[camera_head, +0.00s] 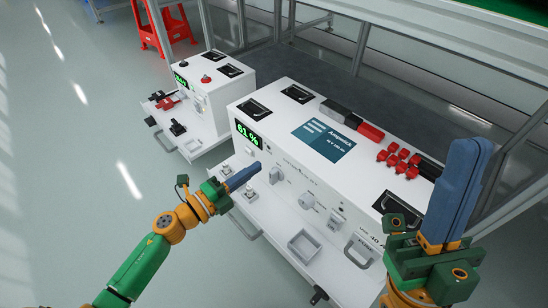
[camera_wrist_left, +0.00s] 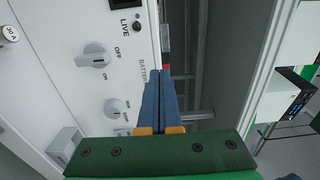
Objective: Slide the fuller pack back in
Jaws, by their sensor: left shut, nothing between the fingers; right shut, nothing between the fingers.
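The nearer white pack (camera_head: 375,165) carries a green readout of 61 % (camera_head: 248,133) on its front, a teal label on top, and a front shelf with a handle. The further white pack (camera_head: 233,92) stands behind it to the left; its green readout (camera_head: 181,80) is too small to read surely. My left gripper (camera_head: 258,166) is shut and empty in front of the nearer pack, below its readout. In the left wrist view its blue fingers (camera_wrist_left: 160,74) are together beside a white panel with knobs (camera_wrist_left: 96,55). My right gripper (camera_head: 478,146) is shut and empty, raised at the right.
Red connectors (camera_head: 400,160) sit on top of the nearer pack. A grey handle (camera_head: 357,252) and a small open tray (camera_head: 304,245) are at its front shelf. A red stool (camera_head: 165,25) stands at the back. Metal frame posts rise behind. The floor at left is clear.

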